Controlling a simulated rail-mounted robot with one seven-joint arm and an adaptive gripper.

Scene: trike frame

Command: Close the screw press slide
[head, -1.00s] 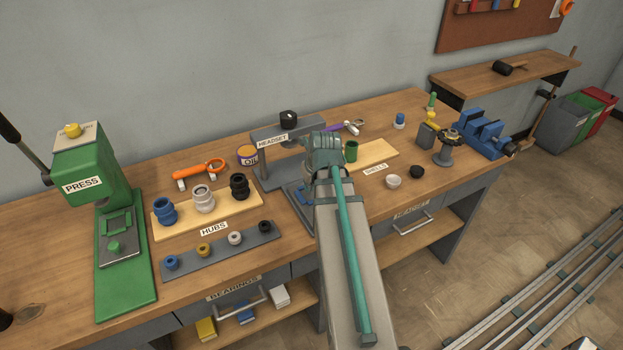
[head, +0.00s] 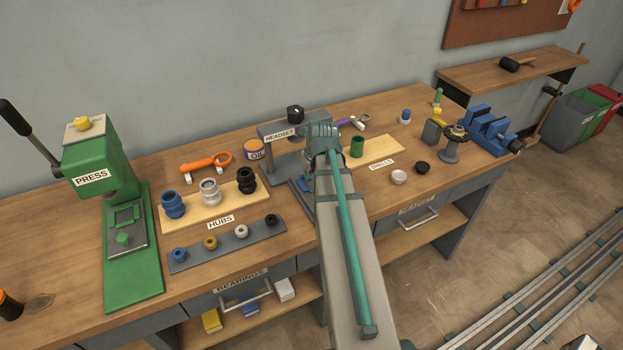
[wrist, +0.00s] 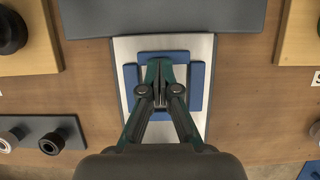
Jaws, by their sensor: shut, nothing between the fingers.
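The grey screw press labelled HEADSET (head: 280,137) stands at the back of the bench, with a black knob (head: 295,113) on top. My arm covers much of its front in the head view. In the wrist view its slide (wrist: 123,50) is a pale metal plate with blue blocks (wrist: 196,76) around its middle, sticking out from under the grey crossbeam (wrist: 165,15). My gripper (wrist: 160,68) is shut and empty, its fingertips over the middle of the plate between the blue blocks. Whether they touch it I cannot tell. The fingertips are hidden in the head view.
A green press (head: 105,165) with a lever stands at the left. A board of hubs (head: 228,209) and a grey bearing strip (head: 227,247) lie left of the screw press. A shells board (head: 385,149) and blue vise (head: 487,130) are to the right.

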